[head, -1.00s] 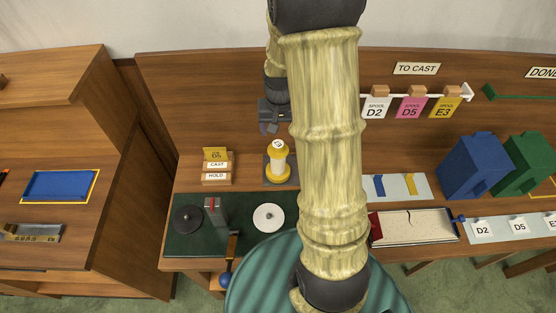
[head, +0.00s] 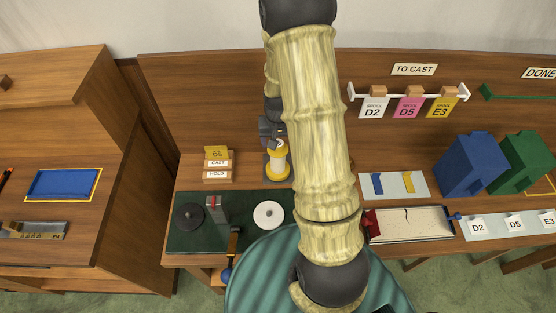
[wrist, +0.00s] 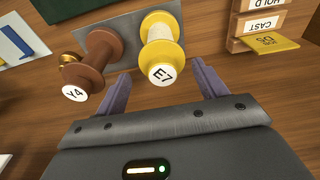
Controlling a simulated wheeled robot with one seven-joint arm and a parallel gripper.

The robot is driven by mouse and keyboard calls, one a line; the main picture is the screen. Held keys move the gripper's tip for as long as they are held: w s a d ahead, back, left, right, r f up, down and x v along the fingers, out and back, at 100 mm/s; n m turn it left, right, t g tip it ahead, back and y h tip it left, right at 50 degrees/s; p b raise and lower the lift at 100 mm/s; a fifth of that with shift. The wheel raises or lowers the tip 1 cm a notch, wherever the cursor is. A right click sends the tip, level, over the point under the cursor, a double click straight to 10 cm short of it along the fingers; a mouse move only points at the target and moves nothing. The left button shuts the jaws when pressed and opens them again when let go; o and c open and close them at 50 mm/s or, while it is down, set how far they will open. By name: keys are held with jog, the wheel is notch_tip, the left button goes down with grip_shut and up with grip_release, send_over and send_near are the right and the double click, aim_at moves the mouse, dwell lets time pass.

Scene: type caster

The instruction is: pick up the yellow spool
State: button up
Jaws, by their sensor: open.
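The yellow spool (head: 278,166) stands on a dark plate on the bench, left of my arm in the head view. In the wrist view the yellow spool (wrist: 161,48) has a white end label reading E7. My gripper (wrist: 161,88) is open, with one finger to each side of the yellow spool's near end. I cannot tell whether the fingers reach around it or stop short. In the head view my gripper (head: 270,135) is just above and behind the spool, partly hidden by my arm.
A brown spool (wrist: 92,62) labelled Y4 stands close on the left in the wrist view, near the left finger. A wooden card holder (head: 217,166) is left of the yellow spool. A green mat (head: 197,240) with a white disc (head: 268,214) lies in front.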

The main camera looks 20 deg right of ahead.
aim_at(278, 158)
jog(key=shift+w+d+f+p, duration=0.1)
jog(key=shift+w+f+p, duration=0.15)
jog(key=shift+f+p, duration=0.4)
jog(key=shift+w+f+p, duration=0.2)
jog(key=shift+f+p, duration=0.1)
jog(key=shift+f, duration=0.55)
jog(key=shift+w+f, duration=0.1)
jog(key=shift+f, duration=0.75)
jog(key=c, duration=1.1)
